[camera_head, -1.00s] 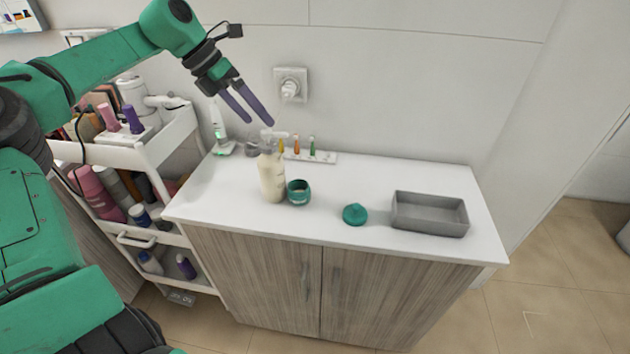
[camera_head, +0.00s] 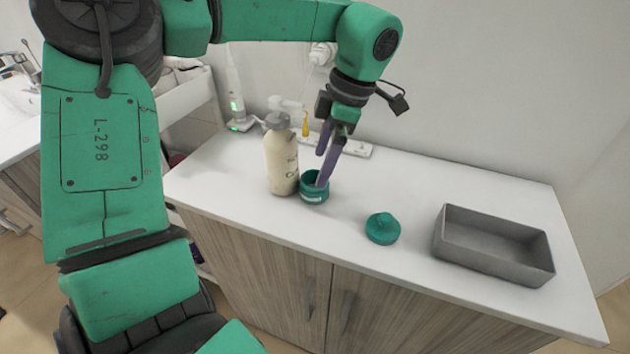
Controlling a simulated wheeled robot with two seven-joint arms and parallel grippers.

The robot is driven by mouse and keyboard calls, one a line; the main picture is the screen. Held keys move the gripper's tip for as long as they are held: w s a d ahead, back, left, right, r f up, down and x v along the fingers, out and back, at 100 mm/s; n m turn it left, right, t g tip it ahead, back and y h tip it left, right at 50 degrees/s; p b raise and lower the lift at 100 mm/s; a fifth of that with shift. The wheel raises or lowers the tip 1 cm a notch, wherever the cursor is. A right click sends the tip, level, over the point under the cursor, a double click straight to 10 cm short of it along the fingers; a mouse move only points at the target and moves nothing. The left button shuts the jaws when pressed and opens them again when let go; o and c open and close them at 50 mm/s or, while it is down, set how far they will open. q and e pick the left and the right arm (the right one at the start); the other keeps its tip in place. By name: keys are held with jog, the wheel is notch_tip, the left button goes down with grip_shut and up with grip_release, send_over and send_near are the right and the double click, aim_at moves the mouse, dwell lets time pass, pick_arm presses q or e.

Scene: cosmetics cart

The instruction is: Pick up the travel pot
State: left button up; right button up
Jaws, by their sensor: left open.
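The travel pot (camera_head: 313,193) is a small teal jar with no lid on it, standing on the white counter beside a cream pump bottle. A teal pot lid (camera_head: 382,228) with a knob lies apart on the counter to its right. My left gripper (camera_head: 321,168) is open with its purple fingers pointing down at the pot. One fingertip overlaps the pot's mouth in the picture; I cannot tell whether it is inside the rim or touching. The other fingertip shows higher, behind the pot. My right gripper is not in view.
The cream pump bottle (camera_head: 281,160) stands close to the left of the pot. A grey tray (camera_head: 492,246) sits empty at the right of the counter (camera_head: 455,185). A white strip (camera_head: 358,149) with a yellow tube lies at the back, near the wall.

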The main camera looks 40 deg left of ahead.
pick_arm(q)
jog(key=x, duration=0.6)
jog(key=shift+w+a+p, duration=0.1)
jog(key=shift+w+p, duration=0.2)
jog(key=shift+p, duration=0.1)
jog(key=shift+r, duration=0.1)
jog(key=c, duration=1.5)
jog(key=shift+c, duration=0.2)
